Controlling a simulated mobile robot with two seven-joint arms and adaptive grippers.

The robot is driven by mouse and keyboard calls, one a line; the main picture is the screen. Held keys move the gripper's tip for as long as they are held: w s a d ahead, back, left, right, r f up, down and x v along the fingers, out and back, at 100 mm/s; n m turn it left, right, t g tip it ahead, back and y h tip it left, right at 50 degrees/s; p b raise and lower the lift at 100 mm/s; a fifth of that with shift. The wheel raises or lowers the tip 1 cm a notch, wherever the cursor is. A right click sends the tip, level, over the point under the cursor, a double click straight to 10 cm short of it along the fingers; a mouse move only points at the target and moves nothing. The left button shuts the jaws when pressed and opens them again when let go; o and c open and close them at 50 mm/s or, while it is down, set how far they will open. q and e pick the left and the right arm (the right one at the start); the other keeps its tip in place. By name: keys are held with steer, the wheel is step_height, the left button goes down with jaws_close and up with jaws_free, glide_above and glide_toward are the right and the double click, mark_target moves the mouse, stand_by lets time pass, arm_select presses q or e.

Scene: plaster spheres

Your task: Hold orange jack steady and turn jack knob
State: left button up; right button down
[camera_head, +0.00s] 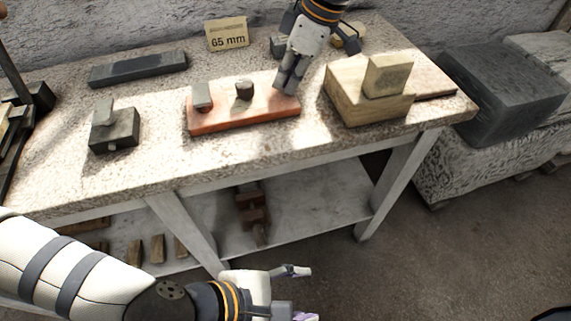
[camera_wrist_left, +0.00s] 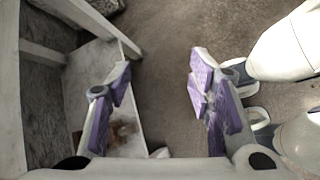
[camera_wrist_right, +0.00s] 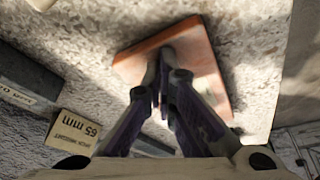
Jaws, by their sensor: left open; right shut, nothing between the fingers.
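The orange jack (camera_head: 240,116) lies on the stone-topped table as a flat orange slab. A small grey block (camera_head: 202,97) and a dark round knob (camera_head: 244,90) stand up from its top. My right gripper (camera_head: 284,90) is shut and empty, pointing down at the right end of the slab; I cannot tell whether it touches. In the right wrist view its closed fingers (camera_wrist_right: 165,62) cover the middle of the orange slab (camera_wrist_right: 205,62) and hide the knob. My left gripper (camera_head: 297,292) is open and empty, low in front of the table; its spread fingers (camera_wrist_left: 160,85) show floor between them.
A yellow "65 mm" sign (camera_head: 227,34) and a dark bar (camera_head: 138,68) stand behind. A grey block piece (camera_head: 114,131) is left of the jack, a wooden block (camera_head: 352,103) right. A lower shelf (camera_head: 290,215) holds several pieces. The table's front edge separates my left gripper from the top.

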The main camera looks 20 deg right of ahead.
arm_select(q)
steer(key=w+n+t+y, duration=0.1)
steer(key=w+n+y, duration=0.1)
steer(key=w, duration=0.3)
step_height(320, 180, up, 26)
steer(key=n+t+y, duration=0.1)
steer(key=n+y, duration=0.2)
steer(key=n, duration=0.6)
glide_above(242, 84)
steer(key=s+a, duration=0.2)
steer(key=a, duration=0.2)
steer(key=x, duration=1.1)
steer(key=shift+d, duration=0.2)
steer(key=shift+s, duration=0.1)
jaws_close()
